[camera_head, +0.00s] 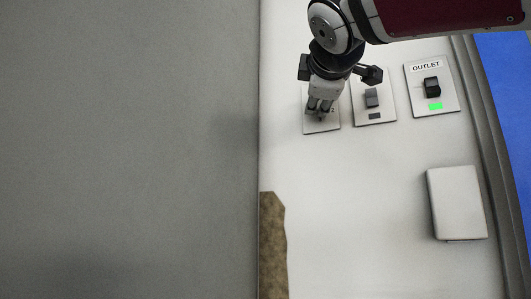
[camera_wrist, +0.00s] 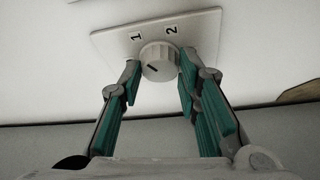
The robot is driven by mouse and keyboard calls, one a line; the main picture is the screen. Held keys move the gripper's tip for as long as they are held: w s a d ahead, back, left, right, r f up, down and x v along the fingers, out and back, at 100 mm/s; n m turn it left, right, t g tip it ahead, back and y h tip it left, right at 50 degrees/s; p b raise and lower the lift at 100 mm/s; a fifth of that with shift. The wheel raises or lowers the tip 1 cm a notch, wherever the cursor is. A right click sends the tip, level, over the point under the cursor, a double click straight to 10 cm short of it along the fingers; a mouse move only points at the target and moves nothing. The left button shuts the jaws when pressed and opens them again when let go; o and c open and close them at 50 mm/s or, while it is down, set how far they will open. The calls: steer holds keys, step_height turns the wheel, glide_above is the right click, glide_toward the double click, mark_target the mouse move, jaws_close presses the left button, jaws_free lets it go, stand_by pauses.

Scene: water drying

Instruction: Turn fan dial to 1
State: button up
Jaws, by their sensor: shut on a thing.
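The fan dial (camera_wrist: 160,56) is a round white knob on a white plate (camera_wrist: 112,40). The labels 1 and 2 are printed on the plate beside the knob, at the upper side in the wrist view. A short dark mark on the knob points toward the lower left there, not at either label. My gripper (camera_wrist: 160,66) has one finger on each side of the knob and is shut on it. In the head view my gripper (camera_head: 319,108) covers most of the dial, and the dial's plate (camera_head: 323,126) shows around the fingers.
Right of the dial are a plate with a dark switch (camera_head: 371,97) and an outlet switch (camera_head: 432,87) with a lit green light (camera_head: 435,106). A white box (camera_head: 457,203) sits below on the right. A large grey surface (camera_head: 130,150) fills the left.

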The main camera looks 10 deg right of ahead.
steer(key=shift+f+m, duration=0.1)
steer(key=shift+m, duration=0.2)
steer(key=o, duration=1.1)
steer(key=shift+o, duration=0.2)
steer(key=shift+s, duration=0.15)
steer(key=v, duration=1.1)
steer(key=shift+s, duration=0.35)
steer(key=shift+a+f, duration=0.1)
steer(key=shift+f, duration=0.05)
